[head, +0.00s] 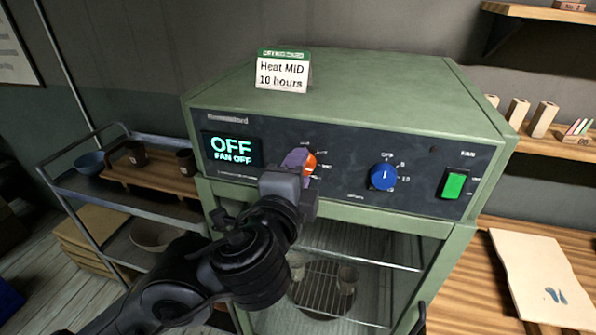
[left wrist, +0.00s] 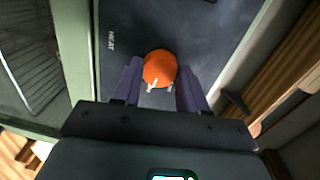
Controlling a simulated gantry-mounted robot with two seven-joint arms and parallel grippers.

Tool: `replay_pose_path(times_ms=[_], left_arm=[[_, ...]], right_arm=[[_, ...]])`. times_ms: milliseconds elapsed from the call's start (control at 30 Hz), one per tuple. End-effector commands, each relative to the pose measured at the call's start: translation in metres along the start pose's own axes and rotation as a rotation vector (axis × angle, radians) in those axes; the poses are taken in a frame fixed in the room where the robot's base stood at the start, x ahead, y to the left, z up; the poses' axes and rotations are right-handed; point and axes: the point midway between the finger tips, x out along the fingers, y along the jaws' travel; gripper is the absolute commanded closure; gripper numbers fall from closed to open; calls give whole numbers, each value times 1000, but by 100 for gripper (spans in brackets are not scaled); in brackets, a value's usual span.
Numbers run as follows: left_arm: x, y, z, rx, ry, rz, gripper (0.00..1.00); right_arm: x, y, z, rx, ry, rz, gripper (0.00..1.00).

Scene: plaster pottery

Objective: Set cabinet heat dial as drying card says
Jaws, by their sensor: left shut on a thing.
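The drying card (head: 283,71) stands on top of the green cabinet (head: 400,90) and reads "Heat MID 10 hours". The orange heat dial (head: 309,164) is on the dark front panel, partly hidden by my left gripper (head: 298,158). In the left wrist view the orange dial (left wrist: 160,69) sits between the purple fingers of my left gripper (left wrist: 158,88), beside the label "HEAT". The gripper is shut on the dial. A white mark shows on the dial's lower edge in that view. The display (head: 232,148) reads "OFF, FAN OFF". My right gripper is not in view.
A blue dial (head: 383,176) and a green fan switch (head: 454,184) are right of the heat dial on the panel. Below, the cabinet's rack (head: 322,287) holds small pots. A metal cart (head: 120,195) with bowls and cups stands left. A board (head: 540,275) lies on the bench at right.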

Motion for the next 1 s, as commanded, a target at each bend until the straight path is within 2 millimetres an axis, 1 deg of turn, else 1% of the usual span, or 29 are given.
replay_pose_path(times_ms=[167, 200, 333, 600, 733, 867, 1000], left_arm=[[0, 0, 0, -1, 1, -1, 88], [0, 0, 0, -1, 1, -1, 52], [0, 0, 0, -2, 1, 0, 32], [0, 0, 0, -2, 1, 0, 32], [-6, 0, -1, -3, 3, 1, 32], [-20, 0, -1, -4, 3, 1, 32], [-44, -1, -1, -5, 4, 1, 32]], right_arm=[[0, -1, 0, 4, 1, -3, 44], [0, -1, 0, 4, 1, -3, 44], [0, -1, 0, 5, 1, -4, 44], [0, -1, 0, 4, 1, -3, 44], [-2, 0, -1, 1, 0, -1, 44], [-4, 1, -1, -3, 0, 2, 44], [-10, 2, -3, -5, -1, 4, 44]])
